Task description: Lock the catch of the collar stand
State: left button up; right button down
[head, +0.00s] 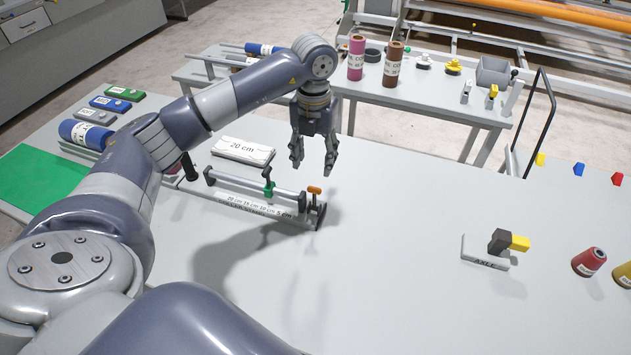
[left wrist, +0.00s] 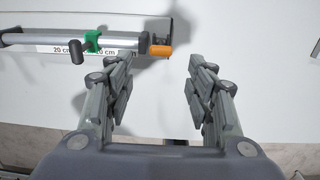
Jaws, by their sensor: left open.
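The collar stand (head: 262,207) lies on the grey table in the middle of the head view, with a printed cm scale along its front. Its grey rod carries a green collar (head: 269,188) with a black handle. An orange catch (head: 314,189) sits at the right end of the rod. In the left wrist view the catch (left wrist: 160,51) and the green collar (left wrist: 93,41) also show. My left gripper (head: 313,167) points down, open and empty, above the stand's right end and apart from the catch. My right gripper is not in view.
A stand marked AXLE with a yellow-tipped lever (head: 518,242) and a red cone spool (head: 589,262) are at the right. A back table holds spools (head: 356,60).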

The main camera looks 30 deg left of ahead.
aim_at(314, 188)
pick_arm(q)
notch_tip(314, 188, down, 8)
jog(key=p, duration=0.2)
jog(key=shift+f+p, duration=0.2)
jog(key=shift+p, duration=0.1)
jog(key=shift+d+f, duration=0.1)
jog(key=shift+f, duration=0.25)
grip_shut()
